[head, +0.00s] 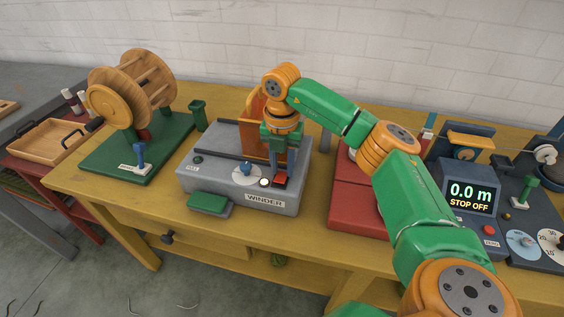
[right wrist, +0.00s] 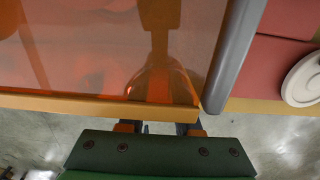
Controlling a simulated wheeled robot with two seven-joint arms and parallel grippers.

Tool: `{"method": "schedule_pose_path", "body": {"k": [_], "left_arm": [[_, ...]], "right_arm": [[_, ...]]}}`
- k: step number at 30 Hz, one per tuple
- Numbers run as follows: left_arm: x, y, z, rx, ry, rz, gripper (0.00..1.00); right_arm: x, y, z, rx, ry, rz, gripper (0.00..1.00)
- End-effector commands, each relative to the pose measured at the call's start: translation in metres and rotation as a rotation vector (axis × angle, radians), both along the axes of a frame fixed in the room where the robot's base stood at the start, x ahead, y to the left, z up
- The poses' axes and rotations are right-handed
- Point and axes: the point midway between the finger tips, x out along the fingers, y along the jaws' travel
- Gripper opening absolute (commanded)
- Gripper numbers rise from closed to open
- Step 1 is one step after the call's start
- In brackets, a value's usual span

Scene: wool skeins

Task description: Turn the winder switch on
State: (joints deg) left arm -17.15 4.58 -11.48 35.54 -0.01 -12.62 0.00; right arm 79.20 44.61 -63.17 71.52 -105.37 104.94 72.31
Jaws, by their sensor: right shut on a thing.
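The winder (head: 195,178) is a grey box with a front label reading WINDER. It stands mid-table with a blue knob (head: 245,169) and a small pale round lamp or button (head: 265,182) on top. The red winder switch (head: 281,181) sits at its right front corner. My right gripper (head: 281,173) points down over this corner, its fingers shut on the red switch and partly hiding it. In the right wrist view an orange see-through panel covers the fingertips, so the switch's position cannot be told. My left gripper is not in view.
An orange guard (head: 252,116) stands behind my right gripper. A green pedal (head: 208,203) is at the winder's front left. A wooden reel (head: 131,88) stands left, red blocks (head: 350,208) right. A display (head: 469,191) reads 0.0 m, STOP OFF.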

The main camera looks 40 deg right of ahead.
Motion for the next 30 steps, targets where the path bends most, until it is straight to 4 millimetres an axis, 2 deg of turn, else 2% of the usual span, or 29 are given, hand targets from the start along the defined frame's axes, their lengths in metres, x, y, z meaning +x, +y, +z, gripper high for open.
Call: {"method": "schedule_pose_path", "body": {"k": [1, 3, 4, 13, 22, 25, 30], "left_arm": [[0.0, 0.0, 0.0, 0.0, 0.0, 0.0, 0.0], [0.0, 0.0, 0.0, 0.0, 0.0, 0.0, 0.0], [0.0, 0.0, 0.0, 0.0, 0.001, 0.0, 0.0], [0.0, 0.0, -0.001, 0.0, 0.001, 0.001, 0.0], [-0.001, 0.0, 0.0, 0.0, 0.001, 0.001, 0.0], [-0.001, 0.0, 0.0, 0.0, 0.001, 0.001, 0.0], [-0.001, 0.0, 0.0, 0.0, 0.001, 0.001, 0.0]], "right_arm": [[0.0, 0.0, -0.001, -0.001, 0.002, 0.0, 0.4], [0.0, 0.0, -0.001, -0.001, 0.002, 0.0, 0.59], [0.0, 0.0, -0.001, -0.001, 0.002, 0.0, 0.62], [0.0, 0.0, 0.003, -0.001, -0.001, 0.0, 0.62], [-0.001, 0.001, 0.061, 0.0, 0.0, 0.0, 0.62], [-0.001, 0.001, 0.069, 0.0, 0.0, -0.001, 0.62], [-0.001, 0.001, 0.07, -0.001, 0.002, 0.0, 0.62]]}}
